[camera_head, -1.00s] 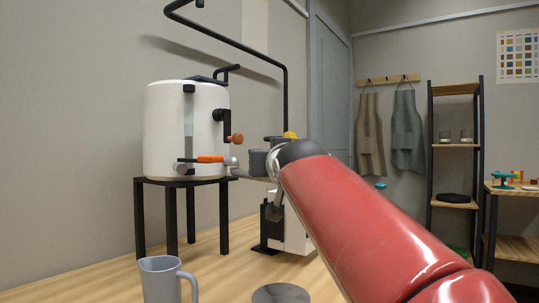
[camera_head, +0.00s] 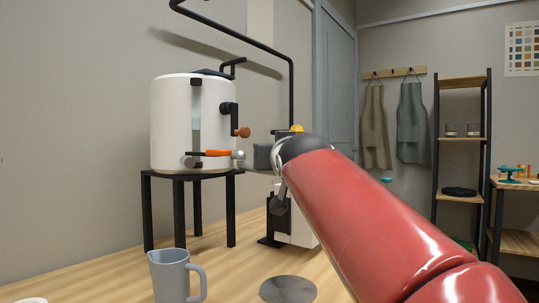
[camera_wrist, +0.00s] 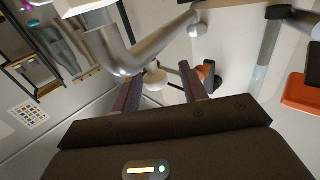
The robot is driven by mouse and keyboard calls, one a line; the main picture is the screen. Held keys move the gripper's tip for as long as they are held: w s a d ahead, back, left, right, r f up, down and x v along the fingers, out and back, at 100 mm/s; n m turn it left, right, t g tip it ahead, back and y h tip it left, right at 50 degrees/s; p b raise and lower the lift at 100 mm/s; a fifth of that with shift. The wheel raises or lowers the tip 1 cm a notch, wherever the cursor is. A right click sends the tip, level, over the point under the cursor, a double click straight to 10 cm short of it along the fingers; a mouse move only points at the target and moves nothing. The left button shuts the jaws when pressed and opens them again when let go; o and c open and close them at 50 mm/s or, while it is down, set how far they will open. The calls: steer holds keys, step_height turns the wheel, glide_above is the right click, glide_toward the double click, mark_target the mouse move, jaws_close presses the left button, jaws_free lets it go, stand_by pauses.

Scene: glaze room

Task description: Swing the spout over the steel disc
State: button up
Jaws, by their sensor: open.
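A white tank (camera_head: 176,125) stands on a black stand, with an orange lever (camera_head: 219,153) and a metal tap low on its front. A silver bent pipe, seemingly the spout (camera_wrist: 115,48), crosses the upper left of the wrist view; in the head view its grey tube (camera_head: 250,170) runs right from the tap. The steel disc (camera_head: 288,290) lies flat on the table, below and right of the tap. My gripper (camera_wrist: 161,84) is open, its fingertips close to the pipe; I cannot tell whether the pipe is between them. My arm partly hides the gripper in the head view.
A grey-blue jug (camera_head: 172,276) stands left of the disc. A white and black machine (camera_head: 295,225) is behind my arm. A black overhead pipe (camera_head: 292,92) rises behind the tank. An orange knob (camera_wrist: 208,72) is near my right finger. Shelves (camera_head: 460,140) stand at the right.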

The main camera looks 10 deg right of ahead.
steer(key=s+b, duration=0.1)
steer(key=s, duration=0.6)
steer(key=shift+s+a, duration=0.25)
steer(key=shift+s, duration=0.15)
